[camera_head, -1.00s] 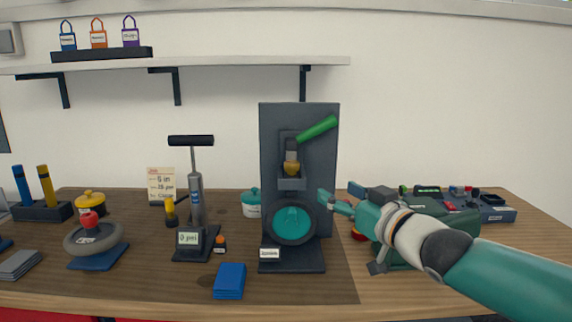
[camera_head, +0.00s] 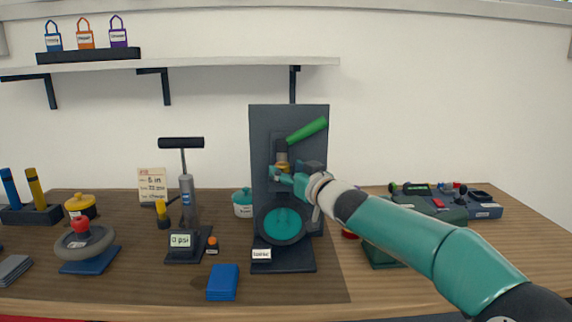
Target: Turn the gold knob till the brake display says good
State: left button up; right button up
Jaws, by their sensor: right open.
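The gold knob (camera_head: 282,157) sits on the dark upright brake stand (camera_head: 316,130), just below a green lever (camera_head: 308,130). Only its upper part shows; my gripper hides the rest. A small white display (camera_head: 261,255) is at the stand's foot; its word is too small to read surely. A teal disc (camera_head: 281,227) is mounted low on the stand. My right gripper (camera_head: 273,174) is open, its fingertips at the knob's lower edge. I cannot tell if they touch it. My left gripper is not in view.
A grey pump (camera_head: 188,200) with a "0 psi" display stands left of the brake stand, near a teal pot (camera_head: 242,202). A blue block (camera_head: 223,282) lies in front. A green box (camera_head: 382,254) is partly behind my right arm. A wheel (camera_head: 84,243) stands far left.

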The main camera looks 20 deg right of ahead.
jog(key=shift+w+a, duration=0.15)
jog(key=shift+w, duration=0.45)
jog(key=c, duration=1.1)
jog(key=shift+f+b, duration=0.15)
jog(key=shift+b, duration=0.5)
jog(key=shift+c, duration=0.2)
jog(key=m+h+b, duration=0.1)
jog(key=h+b, duration=0.1)
jog(key=b, duration=0.4)
jog(key=m+h+b, duration=0.2)
jog(key=h+b, duration=0.1)
jog(key=b, duration=0.3)
jog(key=shift+a+f, duration=0.1)
jog(key=shift+a, duration=0.3)
jog(key=shift+r+m+h+b, duration=0.2)
jog(key=shift+m+h+b, duration=0.4)
jog(key=shift+h, duration=0.4)
jog(key=shift+a+r+m+h, duration=0.1)
jog(key=shift+a+m+h, duration=0.05)
jog(key=shift+m+h, duration=0.65)
jog(key=shift+m+g+h+p, duration=0.3)
jog(key=shift+h+p, duration=0.1)
jog(key=shift+h, duration=0.3)
